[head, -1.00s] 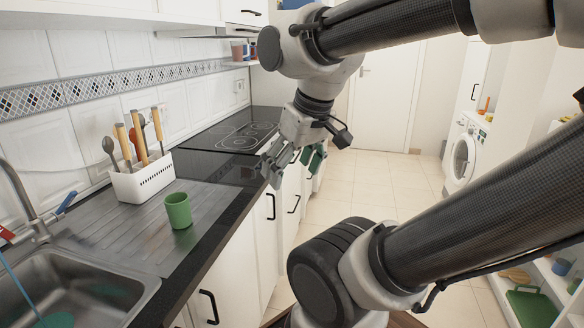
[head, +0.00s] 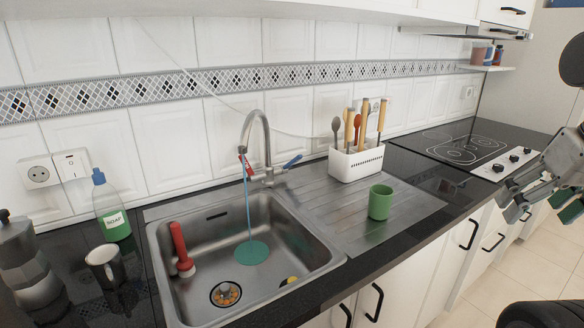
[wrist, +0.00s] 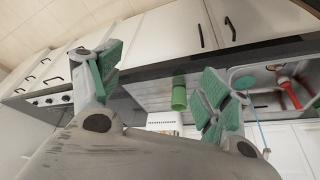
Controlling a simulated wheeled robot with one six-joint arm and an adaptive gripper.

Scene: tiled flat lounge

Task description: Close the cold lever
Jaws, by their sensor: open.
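The faucet (head: 259,130) stands behind the sink (head: 163,245). Its blue cold lever (head: 292,161) sticks out to the right, tilted upward. Its red lever (head: 245,166) is on the left. A thin blue stream (head: 248,210) runs from the spout to a teal patch (head: 252,252) in the basin. My gripper (head: 540,203) is at the right edge of the head view, beyond the drainboard and well away from the lever. In the wrist view my gripper (wrist: 165,85) is open and empty, its green-padded fingers spread. The cold lever cannot be made out there.
A soap bottle (head: 110,210), a small cup (head: 104,266) and a moka pot (head: 28,262) stand to the left.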

